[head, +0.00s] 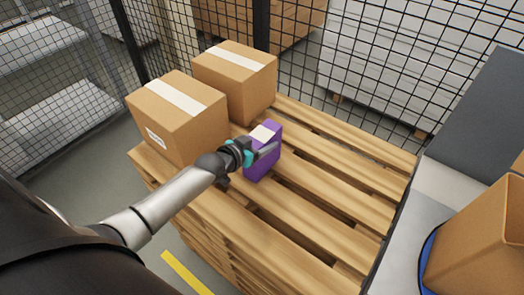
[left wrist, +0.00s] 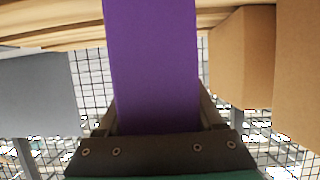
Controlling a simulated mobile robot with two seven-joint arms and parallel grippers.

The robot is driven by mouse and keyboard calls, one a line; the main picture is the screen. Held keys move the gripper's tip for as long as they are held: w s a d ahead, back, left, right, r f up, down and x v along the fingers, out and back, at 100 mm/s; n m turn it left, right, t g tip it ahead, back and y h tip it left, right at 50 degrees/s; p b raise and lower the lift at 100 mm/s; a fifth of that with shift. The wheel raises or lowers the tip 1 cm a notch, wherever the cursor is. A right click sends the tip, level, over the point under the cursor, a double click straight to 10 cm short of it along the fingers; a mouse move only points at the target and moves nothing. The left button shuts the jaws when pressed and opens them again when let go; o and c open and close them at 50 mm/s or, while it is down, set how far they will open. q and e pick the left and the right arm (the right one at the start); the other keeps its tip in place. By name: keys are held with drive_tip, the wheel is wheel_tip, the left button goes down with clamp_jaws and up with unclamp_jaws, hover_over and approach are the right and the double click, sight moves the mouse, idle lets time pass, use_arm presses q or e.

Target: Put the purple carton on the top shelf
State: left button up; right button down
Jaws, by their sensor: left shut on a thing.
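The purple carton (head: 263,166) is a small upright box with a pale label on top. It is at the wooden pallet stack, right of the two brown boxes. My left gripper (head: 262,150) reaches in from the left and is shut on the carton. In the left wrist view the purple carton (left wrist: 152,65) fills the space between the two fingers (left wrist: 158,118). I cannot tell whether the carton touches the pallet slats. Grey shelves (head: 40,38) stand at the upper left; their top is cut off. My right gripper is not in view.
Two taped brown boxes (head: 178,120) (head: 235,85) stand on the pallet stack (head: 330,190). Its right part is bare. Black mesh fencing (head: 390,60) runs behind. At the right are a grey surface (head: 478,120) and an orange-brown box (head: 485,240).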

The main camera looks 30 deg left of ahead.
use_arm(q)
clamp_jaws()
drive_tip(key=shift+r, duration=0.1)
drive_tip(key=shift+r, duration=0.45)
wheel_tip(320, 180, up, 19)
drive_tip(key=p, duration=0.4)
drive_tip(key=s+d+f+m+g+h+b, duration=0.5)
drive_tip(key=s+d+f+m+h+b, duration=0.4)
drive_tip(key=b, duration=0.8)
drive_tip(key=shift+s+d+f+g, duration=0.3)
drive_tip(key=shift+s+d+f, duration=0.4)
drive_tip(key=shift+s+d, duration=1.1)
drive_tip(key=shift+s+a, duration=0.25)
drive_tip(key=shift+a, duration=0.05)
